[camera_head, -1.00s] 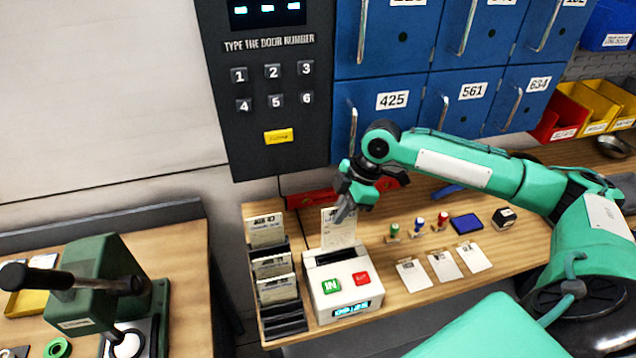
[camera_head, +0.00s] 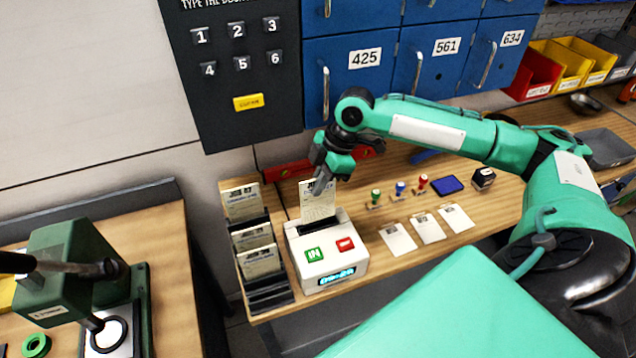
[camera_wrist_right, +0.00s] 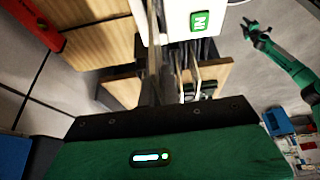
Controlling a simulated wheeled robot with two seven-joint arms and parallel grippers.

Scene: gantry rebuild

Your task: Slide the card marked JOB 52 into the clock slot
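A white printed card (camera_head: 317,207) stands upright at the dark slot (camera_head: 318,225) of the white time clock (camera_head: 328,254). Its lower edge meets the slot; I cannot tell how deep it sits. Its job number is too small to read surely. My right gripper (camera_head: 320,183) is at the card's top edge, its fingers closed together on it. In the right wrist view the fingers (camera_wrist_right: 153,75) are close together, with the clock (camera_wrist_right: 185,20) beyond them. A green arm, apparently my left, shows there with its gripper (camera_wrist_right: 253,30), small and far off.
A rack (camera_head: 268,285) with several cards stands left of the clock. Stamps (camera_head: 400,190), a blue ink pad (camera_head: 448,184) and white cards (camera_head: 428,228) lie to its right. A keypad panel (camera_head: 236,75) and blue lockers (camera_head: 350,90) rise behind. A green press (camera_head: 75,265) stands at left.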

